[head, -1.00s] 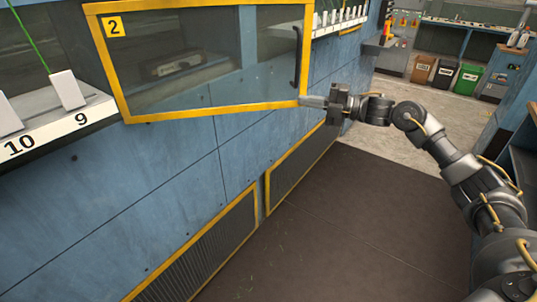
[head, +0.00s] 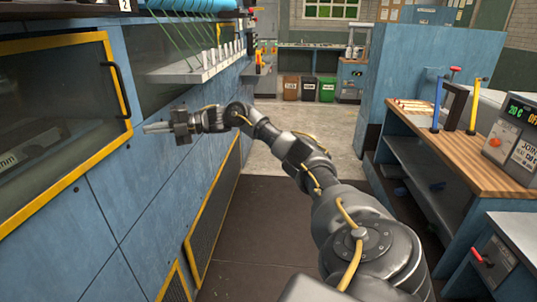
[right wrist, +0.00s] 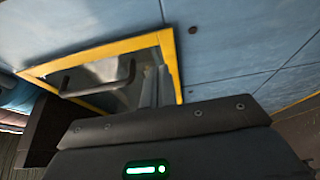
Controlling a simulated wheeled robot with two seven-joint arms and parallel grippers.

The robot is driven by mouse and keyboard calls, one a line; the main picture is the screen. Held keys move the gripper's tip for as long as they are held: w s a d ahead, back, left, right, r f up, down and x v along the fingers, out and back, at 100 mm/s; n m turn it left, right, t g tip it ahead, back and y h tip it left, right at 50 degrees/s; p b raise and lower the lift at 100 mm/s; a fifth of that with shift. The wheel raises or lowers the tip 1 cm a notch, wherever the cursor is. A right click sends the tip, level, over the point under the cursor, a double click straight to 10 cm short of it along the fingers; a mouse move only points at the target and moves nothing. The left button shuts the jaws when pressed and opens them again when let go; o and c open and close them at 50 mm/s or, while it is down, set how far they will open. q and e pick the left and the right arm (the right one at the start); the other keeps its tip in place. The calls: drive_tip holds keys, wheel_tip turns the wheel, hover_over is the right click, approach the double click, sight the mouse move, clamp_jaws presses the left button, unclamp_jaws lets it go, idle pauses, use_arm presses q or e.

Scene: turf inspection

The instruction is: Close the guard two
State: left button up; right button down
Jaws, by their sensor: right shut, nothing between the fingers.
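A guard with a yellow frame (head: 68,185) and dark clear pane is at the left edge of the head view, cut off by the picture. Its black handle (head: 118,88) is on the right side. The guard looks in line with the blue machine wall; I cannot tell whether a small gap is left. Its number plate is out of view. My right gripper (head: 157,127) is shut and empty, just right of the guard's lower right corner. The right wrist view shows the yellow frame (right wrist: 170,65) and handle (right wrist: 97,80) close to the fingers. My left gripper is not in view.
A shelf (head: 170,74) with several white pieces juts from the wall above my right gripper. A wooden-topped bench (head: 480,150) stands at the right. Bins (head: 308,90) stand at the back. The dark floor strip (head: 245,235) between is clear.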

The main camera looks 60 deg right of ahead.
drive_tip(key=shift+w+a, duration=0.25)
drive_tip(key=shift+w, duration=0.15)
drive_tip(key=shift+s+d, duration=0.1)
drive_tip(key=shift+s, duration=0.1)
drive_tip(key=s+d, duration=0.1)
drive_tip(key=d, duration=1)
drive_tip(key=shift+s+d+b, duration=0.25)
drive_tip(key=shift+s+b, duration=0.05)
drive_tip(key=shift+b, duration=0.15)
drive_tip(key=shift+r, duration=0.15)
